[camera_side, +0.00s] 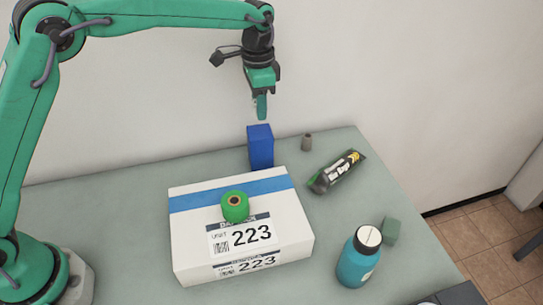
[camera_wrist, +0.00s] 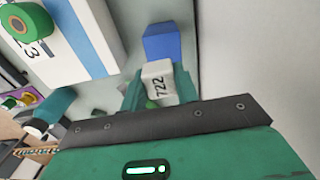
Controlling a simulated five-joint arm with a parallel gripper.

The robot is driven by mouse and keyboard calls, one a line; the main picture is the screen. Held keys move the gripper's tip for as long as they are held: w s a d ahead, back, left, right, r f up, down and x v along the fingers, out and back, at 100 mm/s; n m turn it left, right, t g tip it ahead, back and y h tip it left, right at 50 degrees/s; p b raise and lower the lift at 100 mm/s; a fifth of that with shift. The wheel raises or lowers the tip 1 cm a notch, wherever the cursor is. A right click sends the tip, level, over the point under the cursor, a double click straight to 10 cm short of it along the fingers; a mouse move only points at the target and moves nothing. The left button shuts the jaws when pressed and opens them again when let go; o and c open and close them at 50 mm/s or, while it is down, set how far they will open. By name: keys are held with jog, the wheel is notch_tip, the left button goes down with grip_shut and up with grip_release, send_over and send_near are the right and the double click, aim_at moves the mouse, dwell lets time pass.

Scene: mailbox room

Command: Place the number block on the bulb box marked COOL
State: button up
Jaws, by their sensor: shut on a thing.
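My gripper (camera_side: 262,106) hangs in the air above the blue box (camera_side: 260,147), apart from it. In the wrist view my gripper (camera_wrist: 158,90) is shut on a pale number block (camera_wrist: 158,79) that reads 722. In the side view the block cannot be made out at the fingers. The blue box also shows in the wrist view (camera_wrist: 162,42), just beyond the block. It stands upright on the table behind the white parcel. No COOL mark can be read on it in either view.
A white parcel (camera_side: 285,215) labelled 223 bears a green tape roll (camera_side: 235,207). The wall rises behind; the table's left is clear.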

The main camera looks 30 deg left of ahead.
jog(key=shift+w+a+f, duration=0.2)
jog(key=shift+a, duration=0.05)
jog(key=shift+f, duration=0.1)
jog(key=shift+f, duration=1.9)
jog(key=shift+f, duration=0.1)
jog(key=o, duration=0.9)
jog(key=shift+o, duration=0.2)
